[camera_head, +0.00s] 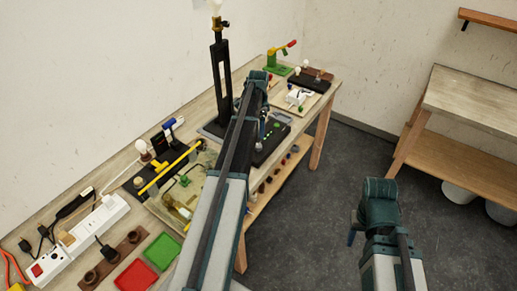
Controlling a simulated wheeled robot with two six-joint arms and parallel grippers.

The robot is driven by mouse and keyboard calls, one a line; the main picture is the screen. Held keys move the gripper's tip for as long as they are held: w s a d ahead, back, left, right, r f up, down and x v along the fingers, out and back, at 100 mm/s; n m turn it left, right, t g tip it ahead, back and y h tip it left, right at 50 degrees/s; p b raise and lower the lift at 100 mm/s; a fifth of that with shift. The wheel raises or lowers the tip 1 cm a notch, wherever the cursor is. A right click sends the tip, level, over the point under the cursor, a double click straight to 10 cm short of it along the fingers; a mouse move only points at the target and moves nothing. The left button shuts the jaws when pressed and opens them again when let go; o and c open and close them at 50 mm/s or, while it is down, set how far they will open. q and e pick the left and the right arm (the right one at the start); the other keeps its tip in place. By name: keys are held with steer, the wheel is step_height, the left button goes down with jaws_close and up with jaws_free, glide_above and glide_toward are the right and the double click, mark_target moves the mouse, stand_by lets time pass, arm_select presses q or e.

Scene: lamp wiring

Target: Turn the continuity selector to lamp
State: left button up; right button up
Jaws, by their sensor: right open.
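A black panel with small green marks (269,151) lies flat on the long table, beside the foot of a tall black lamp stand (220,85) with a white bulb. It may be the continuity tester; I cannot make out the selector or its setting. My left arm reaches over the table. Its gripper (262,128) points down at the panel, mostly hidden behind the arm; I cannot tell whether it touches anything. My right gripper (352,228) is open, pointing down over the floor, away from the table. No object shows in it.
White power strips (95,232), a red tray (136,276), a green tray (162,251) and a yellow-handled tool (170,168) crowd the near table. A green stand (278,62) is at the far end. A wooden bench (470,95) stands right; the floor between is clear.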

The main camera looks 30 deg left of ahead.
mark_target(258, 145)
arm_select(q)
step_height(258, 145, down, 9)
steer(key=b, duration=0.8)
jaws_close()
